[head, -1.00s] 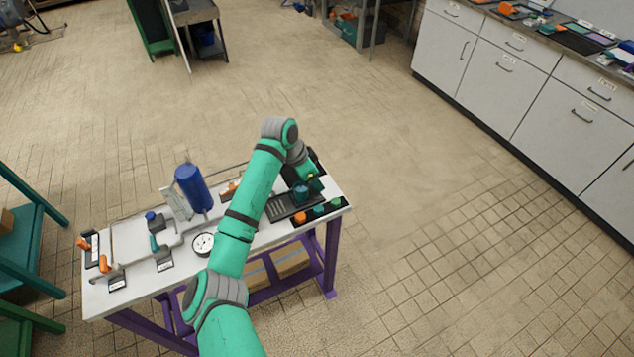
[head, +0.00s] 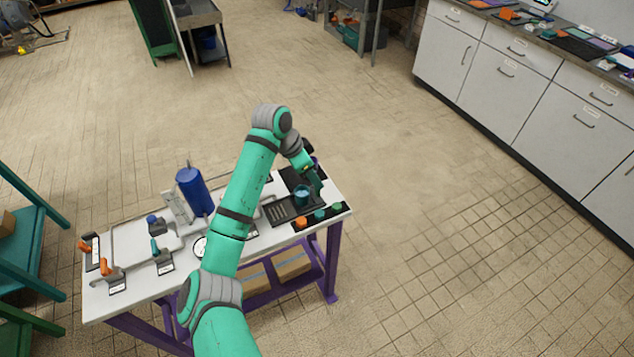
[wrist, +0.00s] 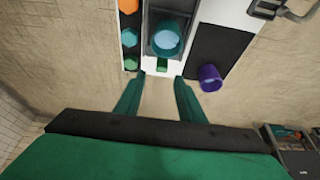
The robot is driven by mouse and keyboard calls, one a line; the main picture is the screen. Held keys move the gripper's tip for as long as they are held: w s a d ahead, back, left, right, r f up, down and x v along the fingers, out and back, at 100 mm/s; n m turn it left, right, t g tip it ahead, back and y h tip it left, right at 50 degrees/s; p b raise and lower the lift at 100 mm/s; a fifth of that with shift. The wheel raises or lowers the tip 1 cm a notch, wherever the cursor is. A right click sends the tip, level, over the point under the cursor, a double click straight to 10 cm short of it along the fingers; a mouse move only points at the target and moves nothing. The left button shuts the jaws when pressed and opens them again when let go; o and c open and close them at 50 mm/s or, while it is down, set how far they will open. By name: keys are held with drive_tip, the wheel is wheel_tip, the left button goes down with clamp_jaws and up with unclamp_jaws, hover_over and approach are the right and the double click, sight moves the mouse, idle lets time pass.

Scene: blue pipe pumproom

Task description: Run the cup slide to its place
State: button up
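A teal cup (head: 302,194) sits on the dark grey slide track (head: 284,210) at the right end of the white table. In the wrist view the cup (wrist: 166,40) sits in the grey track, with a small green tab (wrist: 162,65) at the track's near end. My gripper (wrist: 161,80) is open, its two teal fingers spread with floor showing between them. The fingertips appear just short of the green tab; whether they touch anything is unclear. In the head view my wrist and gripper (head: 314,184) are beside the cup and partly hide the track's end.
A purple cup (wrist: 210,78) stands on a black mat (wrist: 220,52) beside the track. Orange (head: 301,221), teal (head: 320,214) and green (head: 337,207) buttons line the table's front edge. A blue cylinder (head: 194,190) stands further left. Floor is open beyond the table.

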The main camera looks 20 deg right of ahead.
drive_tip(key=shift+v, duration=2.45)
drive_tip(key=shift+w, duration=0.15)
